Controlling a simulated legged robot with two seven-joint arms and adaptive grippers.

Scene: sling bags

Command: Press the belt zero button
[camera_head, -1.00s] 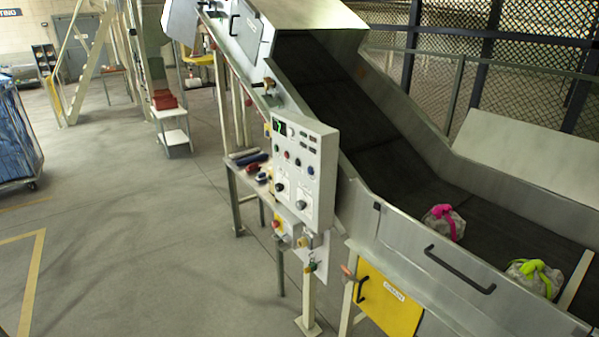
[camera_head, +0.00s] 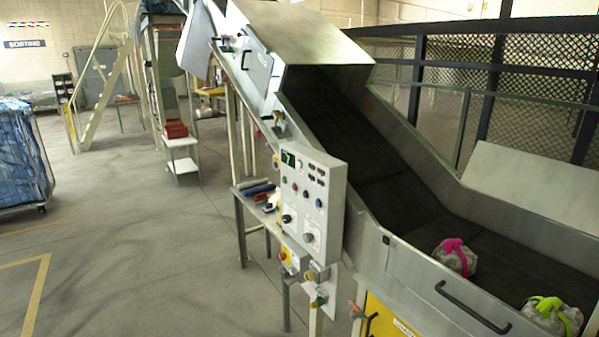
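The control box (camera_head: 311,203) is a pale panel on the near side of the conveyor. The dark conveyor belt (camera_head: 375,165) slopes down from the upper middle to the lower right. Two grey bags lie on its low end, one with a pink strap (camera_head: 455,257) and one with a yellow-green strap (camera_head: 553,314). Neither of my grippers is in view.
A narrow side table (camera_head: 250,195) with dark items stands behind the control box. A blue-filled cage cart (camera_head: 22,160) is at the left. A white stand with a red bin (camera_head: 176,130) is farther back. The grey floor (camera_head: 150,260) at front left is clear.

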